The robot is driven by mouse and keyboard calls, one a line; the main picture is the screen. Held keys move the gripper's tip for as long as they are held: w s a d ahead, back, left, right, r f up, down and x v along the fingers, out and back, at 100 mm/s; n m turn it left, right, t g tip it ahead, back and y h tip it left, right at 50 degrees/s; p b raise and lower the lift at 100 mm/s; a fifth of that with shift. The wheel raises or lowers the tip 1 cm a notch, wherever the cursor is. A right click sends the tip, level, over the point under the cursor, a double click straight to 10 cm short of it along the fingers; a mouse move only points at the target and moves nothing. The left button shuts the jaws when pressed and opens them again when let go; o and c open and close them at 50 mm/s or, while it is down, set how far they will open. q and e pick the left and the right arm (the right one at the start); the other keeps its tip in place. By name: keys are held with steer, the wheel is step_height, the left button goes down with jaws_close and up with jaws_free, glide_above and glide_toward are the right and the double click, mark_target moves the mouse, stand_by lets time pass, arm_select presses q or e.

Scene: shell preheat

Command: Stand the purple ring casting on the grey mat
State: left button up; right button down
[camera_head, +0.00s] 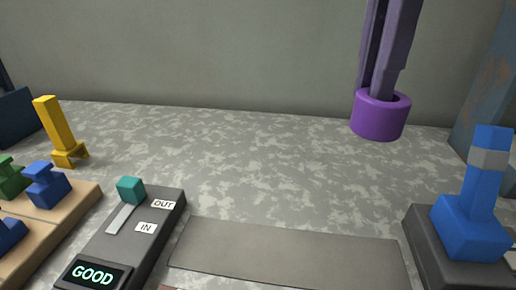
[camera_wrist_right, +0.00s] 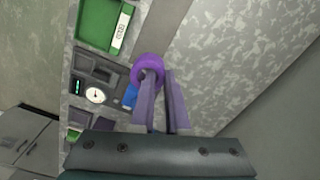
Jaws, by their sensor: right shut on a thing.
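The purple ring casting (camera_head: 379,121) is at the upper right of the head view, its round opening facing up. My right gripper (camera_head: 384,92) comes down from above and is shut on its wall. One finger reaches into the opening; where the other touches is hard to see. In the right wrist view the ring (camera_wrist_right: 147,62) sits at the tips of my right gripper (camera_wrist_right: 160,76). I cannot tell how far the ring is above the table. The grey mat (camera_head: 285,252) lies bare at the bottom middle, left of and nearer than the ring. My left gripper is not in view.
A dark box (camera_head: 150,235) with a teal slider and a "GOOD" display stands left of the mat. A blue part (camera_head: 470,225) stands on a dark base right of it. A yellow part (camera_head: 60,133) and a wooden tray (camera_head: 85,203) are at left. The middle table is clear.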

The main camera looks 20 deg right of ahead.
steer(key=shift+d+f, duration=0.15)
steer(key=shift+f, duration=0.25)
step_height(320, 180, down, 14)
steer(key=shift+f+b, duration=0.1)
steer(key=shift+b, duration=0.8)
steer(key=shift+f+b, duration=0.35)
steer(key=shift+f, duration=2.2)
steer(key=c, duration=1.4)
jaws_free()
steer(key=shift+f, duration=0.2)
steer(key=o, duration=0.5)
steer(key=shift+r, duration=0.1)
